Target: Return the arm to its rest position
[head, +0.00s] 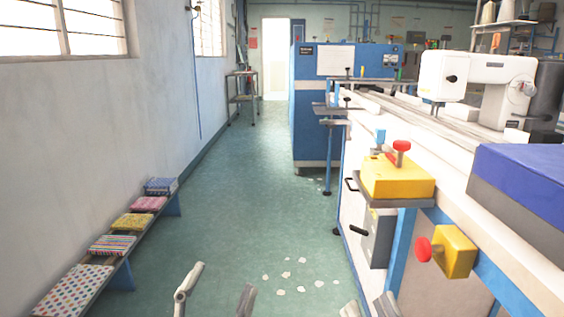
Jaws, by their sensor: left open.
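My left gripper (222,281) is at the bottom of the head view, over the green floor. Its two grey fingers stand well apart with nothing between them. My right gripper (368,303) is at the bottom edge, to the right of the left one and close to the front of the workbench (451,170). Only the tips of its fingers show; they are apart, with nothing visible between them. The rest of both arms is out of view.
A yellow box with a red knob (397,177) and a yellow block with a red button (455,252) stick out from the bench. A white sewing machine (482,72) stands on it. A low bench with patterned cushions (72,288) lines the left wall. Pale scraps (287,274) lie on the open floor.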

